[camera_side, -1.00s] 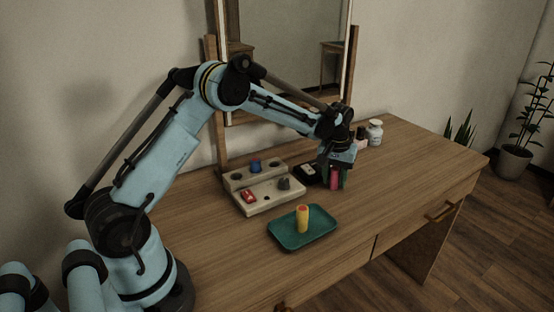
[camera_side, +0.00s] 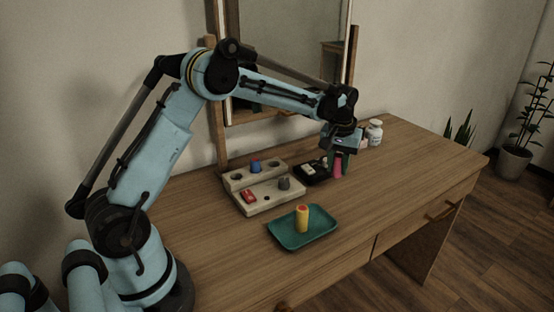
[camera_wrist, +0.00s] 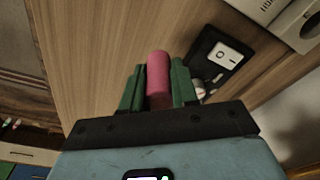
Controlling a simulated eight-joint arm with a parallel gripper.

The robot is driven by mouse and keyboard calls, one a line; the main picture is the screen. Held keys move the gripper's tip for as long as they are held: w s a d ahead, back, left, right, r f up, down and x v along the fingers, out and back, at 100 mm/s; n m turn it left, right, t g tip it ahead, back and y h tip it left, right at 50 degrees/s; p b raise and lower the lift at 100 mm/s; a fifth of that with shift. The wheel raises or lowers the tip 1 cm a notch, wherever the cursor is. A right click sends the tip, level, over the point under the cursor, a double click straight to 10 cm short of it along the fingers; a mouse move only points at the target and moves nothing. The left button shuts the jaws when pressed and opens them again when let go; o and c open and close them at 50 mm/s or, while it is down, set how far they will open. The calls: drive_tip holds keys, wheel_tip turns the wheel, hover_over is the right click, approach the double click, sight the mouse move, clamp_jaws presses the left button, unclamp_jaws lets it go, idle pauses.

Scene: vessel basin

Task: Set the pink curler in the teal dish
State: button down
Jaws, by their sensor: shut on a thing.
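The pink curler (camera_side: 338,169) is held upright between the green fingers of my gripper (camera_side: 338,164), which is shut on it. The curler hangs above the desk, behind and to the right of the dish. In the wrist view the pink curler (camera_wrist: 158,78) shows between the two fingers of my gripper (camera_wrist: 158,85). The teal dish (camera_side: 290,240) lies on the desk near the front edge. A yellow curler (camera_side: 302,219) with a reddish top stands upright in the dish.
A pale stand (camera_side: 265,197) left of the gripper holds a blue, a red and a grey piece. A black tray (camera_side: 311,175) with a white item lies behind the dish; it also shows in the wrist view (camera_wrist: 217,62). A white jar (camera_side: 375,132) stands at the back. The right desk top is clear.

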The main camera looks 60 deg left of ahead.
drive_tip(key=s+d+r, duration=0.3)
drive_tip(key=d+r, duration=0.3)
drive_tip(key=d, duration=0.3)
hover_over(315, 220)
drive_tip(key=shift+s+d+f, duration=0.1)
drive_tip(key=shift+f, duration=2.45)
drive_tip(key=shift+s+d+f, duration=0.1)
drive_tip(key=shift+f, duration=2.4)
drive_tip(key=shift+f, duration=0.2)
drive_tip(key=c, duration=1.1)
unclamp_jaws()
drive_tip(key=shift+c, duration=0.2)
drive_tip(key=shift+r, duration=0.15)
